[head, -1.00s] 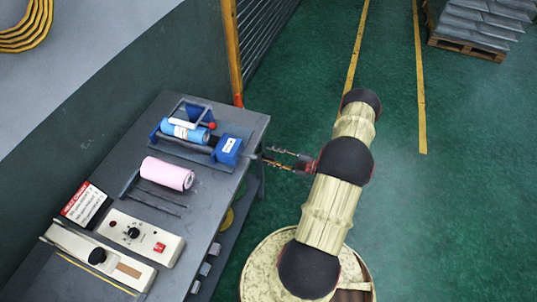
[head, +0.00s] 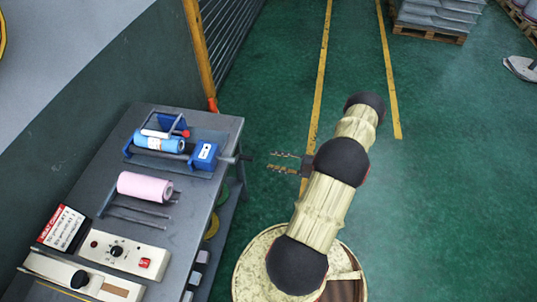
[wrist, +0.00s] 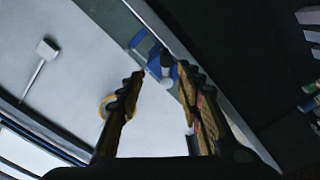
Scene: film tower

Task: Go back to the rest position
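My gripper (head: 287,162) is open and empty. In the head view it hangs over the green floor, just right of the table, with its fingers pointing left toward the table edge. A gap separates it from the crank end of the blue roll holder. In the wrist view the two dark fingers (wrist: 160,98) are spread, with nothing between them.
The grey table (head: 200,225) carries a blue roll (head: 160,143) in a holder with a blue box (head: 205,155), a pink roll (head: 145,187), a warning sign (head: 63,227) and a control panel (head: 124,252). Open green floor (head: 440,210) lies right. Stacked sacks (head: 436,15) stand on a pallet behind.

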